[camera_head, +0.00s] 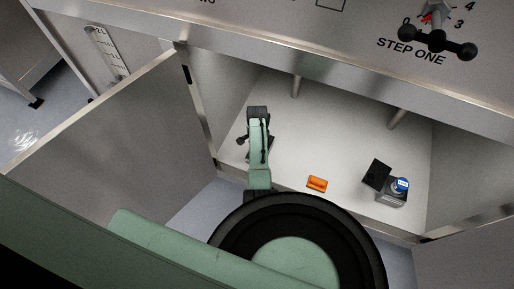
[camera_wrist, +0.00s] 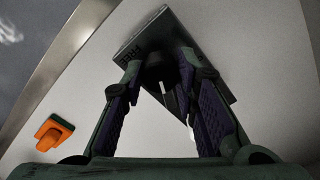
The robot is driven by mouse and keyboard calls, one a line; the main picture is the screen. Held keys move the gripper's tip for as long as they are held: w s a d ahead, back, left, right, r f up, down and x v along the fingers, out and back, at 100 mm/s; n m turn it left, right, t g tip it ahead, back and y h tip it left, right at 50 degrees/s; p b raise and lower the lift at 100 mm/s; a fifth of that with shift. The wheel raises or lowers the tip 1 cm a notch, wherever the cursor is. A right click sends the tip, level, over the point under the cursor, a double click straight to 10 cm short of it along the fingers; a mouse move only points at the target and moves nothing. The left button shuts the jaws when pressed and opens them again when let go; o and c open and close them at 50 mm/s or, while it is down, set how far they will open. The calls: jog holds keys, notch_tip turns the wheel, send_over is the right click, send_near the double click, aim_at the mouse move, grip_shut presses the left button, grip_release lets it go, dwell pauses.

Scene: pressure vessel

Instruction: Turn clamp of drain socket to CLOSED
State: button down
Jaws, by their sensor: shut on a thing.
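My gripper (camera_wrist: 160,68) is shut on the clamp, one finger on each side. In the head view my green wrist (camera_head: 259,165) reaches over the pale cabinet floor, and it mostly hides the socket and fingertips. I cannot tell the clamp's exact angle.
An orange block (camera_head: 317,184) lies on the cabinet floor (camera_head: 330,130) near its front edge; it also shows in the wrist view (camera_wrist: 53,131). A dark box with a blue cap (camera_head: 401,185) stands farther right. The open door (camera_head: 120,135) is at left. A panel overhangs above.

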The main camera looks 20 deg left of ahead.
jog(key=n, duration=0.5)
dwell(0.6)
jog(key=c, duration=1.3)
grip_release()
notch_tip(320, 180, up, 12)
